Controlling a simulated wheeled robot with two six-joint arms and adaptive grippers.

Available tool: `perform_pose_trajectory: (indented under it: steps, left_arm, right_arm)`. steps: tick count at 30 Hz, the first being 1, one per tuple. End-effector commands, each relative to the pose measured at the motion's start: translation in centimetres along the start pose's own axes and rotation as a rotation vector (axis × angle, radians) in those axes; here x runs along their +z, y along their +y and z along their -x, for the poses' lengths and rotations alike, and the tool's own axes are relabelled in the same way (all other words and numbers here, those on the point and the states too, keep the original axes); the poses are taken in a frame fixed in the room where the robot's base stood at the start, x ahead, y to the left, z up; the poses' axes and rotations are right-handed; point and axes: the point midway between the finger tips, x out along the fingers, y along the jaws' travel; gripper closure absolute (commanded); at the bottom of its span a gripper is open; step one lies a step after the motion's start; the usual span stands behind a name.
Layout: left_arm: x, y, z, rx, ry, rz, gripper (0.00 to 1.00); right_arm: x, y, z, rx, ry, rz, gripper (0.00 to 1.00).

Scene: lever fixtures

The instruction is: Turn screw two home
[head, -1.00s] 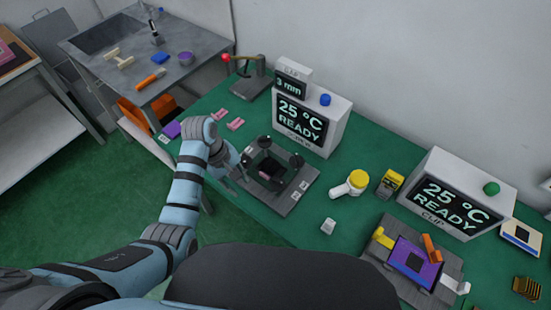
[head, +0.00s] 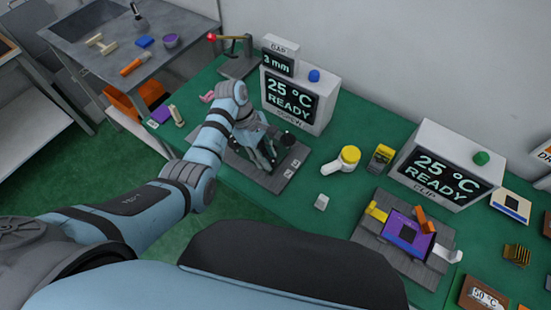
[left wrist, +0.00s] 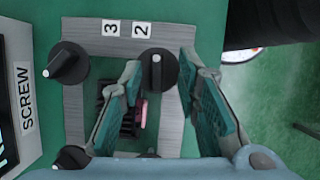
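The screw fixture is a grey plate (head: 283,177) on the green bench, partly hidden by my left arm in the head view. In the left wrist view, the plate (left wrist: 100,40) carries black knob-like screws. Screw two (left wrist: 158,72) stands beside label 2 (left wrist: 142,30); another screw (left wrist: 66,64) is left of it near label 3 (left wrist: 111,28). My left gripper (left wrist: 160,63) is open, with its fingertips on either side of screw two and visible gaps to it. In the head view this gripper (head: 264,153) points down over the plate. My right gripper is not seen.
The screw display box (head: 295,97) reads 25 °C READY, close behind the fixture. A lever stand (head: 238,58) is behind it on the left. A yellow-topped piece (head: 347,158), a small white block (head: 321,202) and the clip fixture (head: 395,243) lie to the right.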

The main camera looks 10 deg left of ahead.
Motion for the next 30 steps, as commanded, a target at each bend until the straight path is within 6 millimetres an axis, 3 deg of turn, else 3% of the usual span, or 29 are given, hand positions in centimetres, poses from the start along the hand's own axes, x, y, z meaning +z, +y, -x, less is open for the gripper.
perform_pose_trajectory:
  steps: [8, 14, 30]
  left_arm:
    - [0.08, 0.18, -0.50, 0.001, 0.001, -0.004, 0.70]
    - [0.12, 0.19, -0.46, 0.000, 0.001, -0.004, 1.00]
    - [0.07, 0.19, -0.41, -0.030, 0.000, -0.074, 1.00]
  right_arm:
    - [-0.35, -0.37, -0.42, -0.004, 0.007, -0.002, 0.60]
    - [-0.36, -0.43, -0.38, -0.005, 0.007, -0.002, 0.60]
    - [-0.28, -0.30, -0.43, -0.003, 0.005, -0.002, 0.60]
